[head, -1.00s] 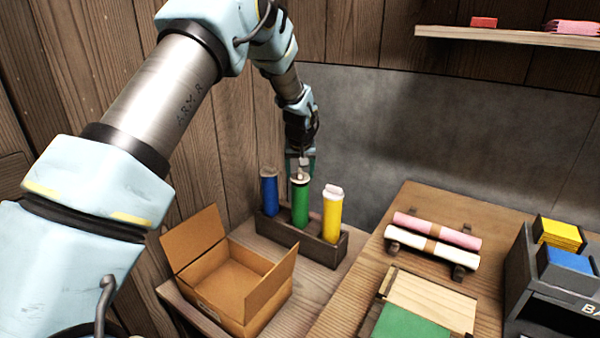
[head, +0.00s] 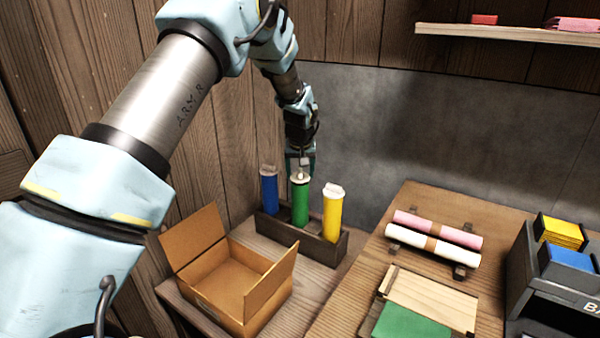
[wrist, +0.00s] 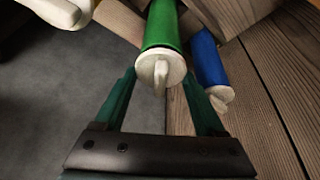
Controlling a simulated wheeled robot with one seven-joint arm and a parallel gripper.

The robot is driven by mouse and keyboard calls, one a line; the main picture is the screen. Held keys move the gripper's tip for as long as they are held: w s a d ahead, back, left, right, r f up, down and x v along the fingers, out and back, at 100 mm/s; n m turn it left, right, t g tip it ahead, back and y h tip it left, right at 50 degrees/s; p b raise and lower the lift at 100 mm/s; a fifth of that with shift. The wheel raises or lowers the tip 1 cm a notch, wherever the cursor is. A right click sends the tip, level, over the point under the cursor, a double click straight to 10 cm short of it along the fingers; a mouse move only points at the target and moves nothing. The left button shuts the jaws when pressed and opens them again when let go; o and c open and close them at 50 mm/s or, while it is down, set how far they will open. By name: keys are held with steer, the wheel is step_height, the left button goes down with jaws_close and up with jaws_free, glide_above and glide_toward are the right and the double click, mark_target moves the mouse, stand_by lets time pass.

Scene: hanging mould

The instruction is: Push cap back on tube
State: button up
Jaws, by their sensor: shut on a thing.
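A green tube (head: 300,207) stands upright in a dark wooden rack between two other tubes. Its white cap (wrist: 162,68), with a raised tab, sits at the tube's end. A blue tube (head: 269,192) stands to the left and a yellow tube (head: 332,216) to the right, both with white caps.
The rack (head: 328,250) stands on a low wooden bench by the wall. An open cardboard box (head: 208,292) is in front of it. A higher table (head: 340,304) with rolls on a stand (head: 465,270) is to the right. A shelf (head: 505,34) is above.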

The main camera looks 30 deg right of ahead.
steer(key=o, duration=1.3)
steer(key=shift+c, duration=0.2)
steer(key=shift+r+p, duration=1.85)
steer(key=shift+r, duration=1.7)
jaws_close()
